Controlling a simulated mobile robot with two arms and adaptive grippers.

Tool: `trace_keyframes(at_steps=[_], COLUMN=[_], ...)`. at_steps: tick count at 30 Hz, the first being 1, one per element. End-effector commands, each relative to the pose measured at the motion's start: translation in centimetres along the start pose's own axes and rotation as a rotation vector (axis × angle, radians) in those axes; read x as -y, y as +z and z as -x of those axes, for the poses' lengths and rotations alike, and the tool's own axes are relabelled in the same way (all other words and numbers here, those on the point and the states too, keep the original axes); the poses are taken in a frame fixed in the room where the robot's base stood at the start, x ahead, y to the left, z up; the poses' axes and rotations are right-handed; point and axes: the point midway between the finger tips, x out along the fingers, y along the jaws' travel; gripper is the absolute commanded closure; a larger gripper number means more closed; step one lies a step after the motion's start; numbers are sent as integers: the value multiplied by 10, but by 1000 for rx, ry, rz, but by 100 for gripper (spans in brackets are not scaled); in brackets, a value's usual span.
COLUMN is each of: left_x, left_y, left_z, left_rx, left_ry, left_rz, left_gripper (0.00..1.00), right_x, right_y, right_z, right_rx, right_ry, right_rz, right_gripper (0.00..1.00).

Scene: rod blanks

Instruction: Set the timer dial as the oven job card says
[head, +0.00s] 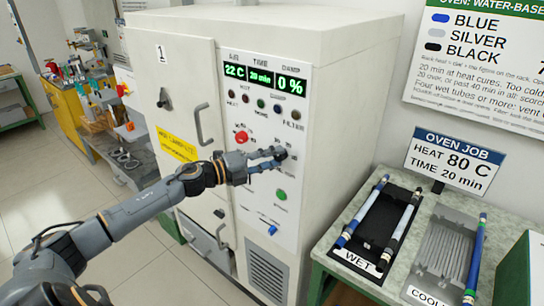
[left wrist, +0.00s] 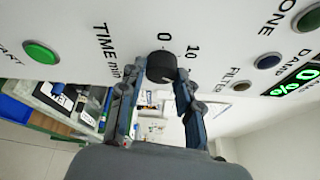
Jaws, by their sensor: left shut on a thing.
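The white oven's control panel (head: 270,120) faces me. Its displays read 22 C, 20 min (head: 261,78) and 0 %. The oven job card (head: 454,162) at the right reads HEAT 80 C, TIME 20 min. My left gripper (head: 281,156) is at the panel, shut on the timer dial. In the left wrist view the black timer dial (left wrist: 161,66) sits between the two fingertips, beside the label TIME min and the marks 0 and 10. My right gripper is not in view.
A green START button (head: 281,195) is below the gripper, and a red knob (head: 241,136) is to its left. A bench at the right bears a black WET tray (head: 362,235) and a grey COOL tray (head: 424,272) with rods. A poster (head: 480,60) hangs above.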

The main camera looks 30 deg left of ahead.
Motion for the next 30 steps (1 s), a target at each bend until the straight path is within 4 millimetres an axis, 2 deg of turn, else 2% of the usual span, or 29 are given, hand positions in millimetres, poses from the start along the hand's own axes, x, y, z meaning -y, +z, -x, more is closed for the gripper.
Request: trace_keyframes(at_steps=[18,19,22,30], left_x=[-1,-1,-1,0], left_y=[0,0,0,0], left_z=[0,0,0,0], left_rx=[-3,-3,-3,-3], left_ry=[19,19,19,18], left_rz=[-41,-41,-41,-40], left_gripper=[98,64,44,43], right_x=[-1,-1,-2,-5], right_y=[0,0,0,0], right_z=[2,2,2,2], right_rx=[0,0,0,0], right_ry=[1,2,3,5], right_rz=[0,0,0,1], right_gripper=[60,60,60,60])
